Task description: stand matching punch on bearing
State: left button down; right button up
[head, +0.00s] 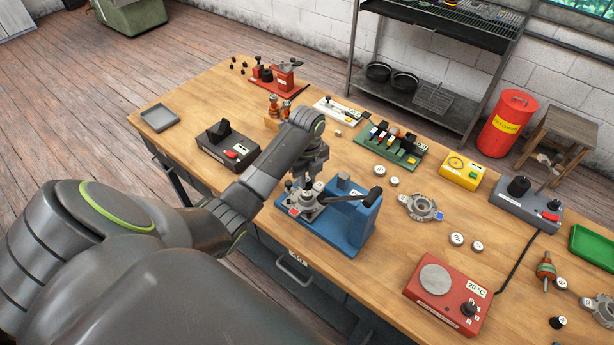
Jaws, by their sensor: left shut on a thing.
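A blue arbor press (345,231) with a black-ended lever stands at the front middle of the bench. A grey metal housing (312,211) sits on its base. My left gripper (309,178) points down over the housing, shut on a small dark upright piece, probably a punch; its lower end is close to the housing, and I cannot tell whether it touches. Any bearing under it is hidden or too small to make out. A green rack (402,158) behind the press holds several pieces with coloured marks. My right gripper is not in view.
A second grey housing (420,207) lies right of the press, with several small round labelled pieces (457,239) around. A red heater box (433,309) is at the front right. A black-and-red device (228,148) stands left of my arm. Bare wood lies between these.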

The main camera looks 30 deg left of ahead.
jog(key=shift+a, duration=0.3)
pick_arm(q)
jog(key=shift+f, duration=0.2)
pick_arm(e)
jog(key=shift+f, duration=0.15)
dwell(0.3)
pick_arm(q)
jog(key=shift+f+b, duration=0.75)
jog(key=shift+f, duration=0.45)
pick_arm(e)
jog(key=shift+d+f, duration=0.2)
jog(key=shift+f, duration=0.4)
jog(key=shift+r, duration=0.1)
pick_arm(q)
jog(key=shift+p, duration=0.35)
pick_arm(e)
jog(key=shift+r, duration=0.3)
pick_arm(q)
jog(key=shift+f, duration=0.1)
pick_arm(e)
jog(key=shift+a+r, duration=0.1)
pick_arm(q)
jog(key=c, duration=1.2)
grip_release()
jog(key=shift+c, duration=0.2)
